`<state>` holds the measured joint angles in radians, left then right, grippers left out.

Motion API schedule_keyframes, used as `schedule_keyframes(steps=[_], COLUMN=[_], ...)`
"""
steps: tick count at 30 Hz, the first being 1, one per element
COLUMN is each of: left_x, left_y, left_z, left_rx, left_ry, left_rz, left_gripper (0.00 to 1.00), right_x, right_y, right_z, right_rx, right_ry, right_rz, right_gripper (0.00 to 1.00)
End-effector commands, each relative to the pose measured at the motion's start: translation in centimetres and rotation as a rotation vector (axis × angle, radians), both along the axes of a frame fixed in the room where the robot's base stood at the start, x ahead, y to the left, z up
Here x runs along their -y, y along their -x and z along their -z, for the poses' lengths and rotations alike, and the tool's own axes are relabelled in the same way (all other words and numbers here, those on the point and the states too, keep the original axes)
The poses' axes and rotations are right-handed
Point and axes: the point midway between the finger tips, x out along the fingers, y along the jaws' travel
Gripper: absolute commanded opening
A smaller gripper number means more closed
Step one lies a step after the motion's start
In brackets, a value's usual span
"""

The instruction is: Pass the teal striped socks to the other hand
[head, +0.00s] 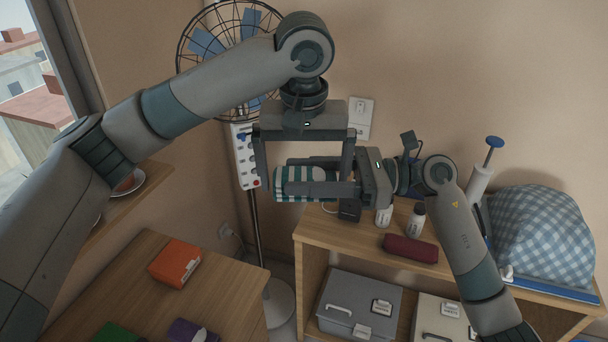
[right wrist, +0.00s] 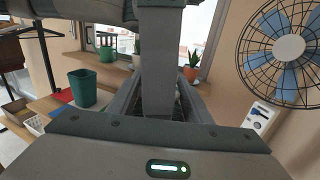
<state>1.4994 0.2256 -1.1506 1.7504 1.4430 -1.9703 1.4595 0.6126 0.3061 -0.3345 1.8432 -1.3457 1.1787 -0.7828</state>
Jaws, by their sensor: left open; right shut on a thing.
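The teal and white striped socks (head: 292,175), in a roll, are in the middle of the head view, held in the air. My right gripper (head: 288,176) comes in from the right and is shut on them. My left gripper (head: 304,182) is above, pointing down, open, with one finger on each side of the roll. I cannot tell whether its fingers touch the socks. In the right wrist view a grey upright bar, seemingly a finger of my left gripper, blocks the middle, and the socks are mostly hidden there.
Behind are a fan (head: 222,45) and a power strip (head: 243,155). A wooden shelf (head: 340,233) holds bottles, a dark red case (head: 410,248) and a blue checked bundle (head: 540,235). An orange box (head: 175,262) lies on the table (head: 225,290). A green bin (right wrist: 82,87) stands left.

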Motion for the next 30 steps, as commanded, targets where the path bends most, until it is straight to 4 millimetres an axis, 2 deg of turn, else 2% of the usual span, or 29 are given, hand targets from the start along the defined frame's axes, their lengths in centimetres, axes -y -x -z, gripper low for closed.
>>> schedule_keyframes(steps=[8,21,30], left_x=[0.1,0.0,0.0], left_y=[0.3,1.1,1.4], left_z=[-2.9,-10.1,-11.7], left_rx=[0.002,0.002,0.000], left_ry=[0.002,0.000,0.000], left_rz=[0.000,-0.001,0.001], left_gripper=[1.00,1.00,1.00], right_x=[0.0,0.0,0.0], right_y=[0.0,0.0,0.0], right_z=[0.0,0.0,0.0], right_rx=[0.000,0.000,0.000], right_ry=[0.000,0.000,0.000], right_rz=[0.000,0.000,0.000], right_gripper=[0.23,0.23,0.23])
